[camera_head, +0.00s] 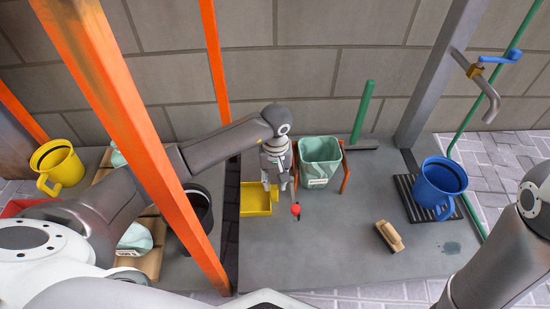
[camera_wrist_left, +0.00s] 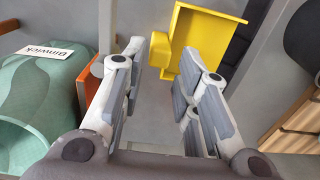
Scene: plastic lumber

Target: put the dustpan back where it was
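The yellow dustpan (camera_head: 256,203) lies on the grey floor slab, left of the pale green bin. In the left wrist view the dustpan (camera_wrist_left: 207,38) shows beyond my fingers, with its blocky yellow handle end (camera_wrist_left: 160,50) in line with the gap between them. My left gripper (camera_head: 280,183) points down just beside the dustpan and partly overlaps it in the head view. In the left wrist view the left gripper (camera_wrist_left: 160,85) has its fingers apart with nothing gripped. I cannot tell the exact height gap. My right gripper is out of view.
The green bin (camera_head: 320,158) stands in an orange frame right of the left gripper. A small red ball (camera_head: 295,210) is close by. A brush (camera_head: 389,236) and a blue jug (camera_head: 438,187) are right. An orange post (camera_head: 145,145) crosses the left side.

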